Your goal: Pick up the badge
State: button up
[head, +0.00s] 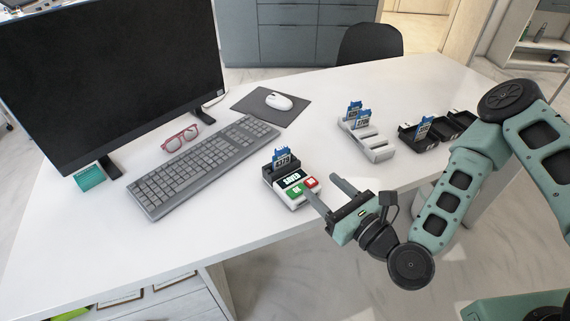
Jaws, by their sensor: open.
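A blue badge (282,156) with printed characters stands upright in the slot of a small terminal (290,199) on the white desk. Two more blue badges (354,108) (363,118) stand in a white slotted rack (379,154) to the right. Another blue badge (424,125) stands in a black holder (409,138). Which badge is meant, I cannot tell. My gripper (322,187) is open and empty by the terminal's right front side, apart from every badge. The lower part of each badge is hidden in its slot.
The terminal has a lit display, a green button and a red button. A keyboard (203,165), red glasses (180,138), a monitor (110,80) and a mouse (279,101) on a dark pad (253,105) lie to the left and behind. Bare desk lies between terminal and rack.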

aim_at(283, 152)
jog(key=b+x, duration=0.3)
jog(key=shift+w+a+f, duration=0.1)
jog(key=shift+w+f, duration=0.05)
jog(key=shift+f, duration=0.15)
jog(key=b+x, duration=0.2)
jog(key=b, duration=0.2)
jog(key=shift+w+a+b, duration=0.1)
jog(key=shift+a+b, duration=0.05)
jog(key=shift+b, duration=0.25)
jog(key=x, duration=0.4)
jog(key=shift+r+p, duration=0.35)
jog(key=shift+p, duration=0.05)
jog(key=shift+p+x, duration=0.3)
jog(key=shift+x, duration=2.8)
jog(key=shift+a+f, duration=0.1)
jog(key=shift+a, duration=0.1)
jog(key=c, duration=0.7)
jog(key=shift+c, duration=0.2)
notch_tip(283, 152, up, 10)
jog(key=shift+d+p, duration=0.1)
jog(key=shift+p, duration=0.45)
